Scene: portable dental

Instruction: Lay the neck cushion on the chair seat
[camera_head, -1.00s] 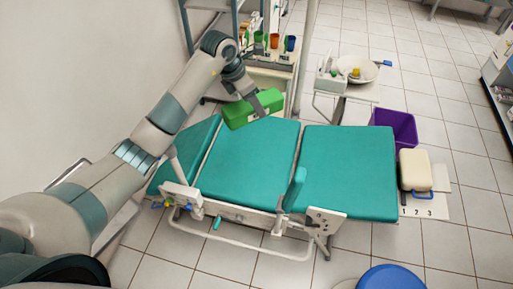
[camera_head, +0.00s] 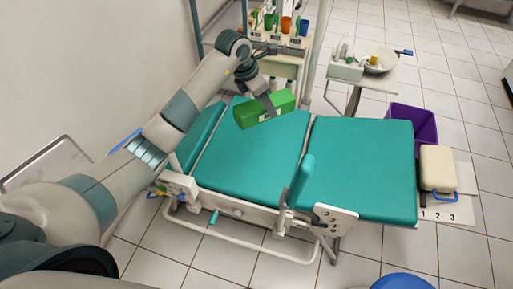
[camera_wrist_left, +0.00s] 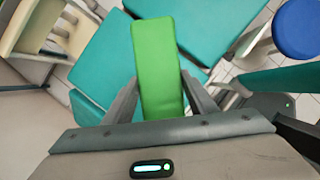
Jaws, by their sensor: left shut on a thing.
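My left gripper (camera_head: 271,110) comes from above and is shut on the cushion. In the left wrist view the cushion (camera_wrist_left: 160,65) lies between the two fingers of my left gripper (camera_wrist_left: 163,92), pointing away, with teal pads beyond it. My right gripper is not in view.
A second teal pad (camera_head: 365,165) lies right of the seat, with an upright teal armrest (camera_head: 300,180) at the near edge. A purple bin (camera_head: 415,128) and a cream case (camera_head: 438,168) stand at the right. A cart with cups (camera_head: 290,40) and a basin stand (camera_head: 375,62) are behind.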

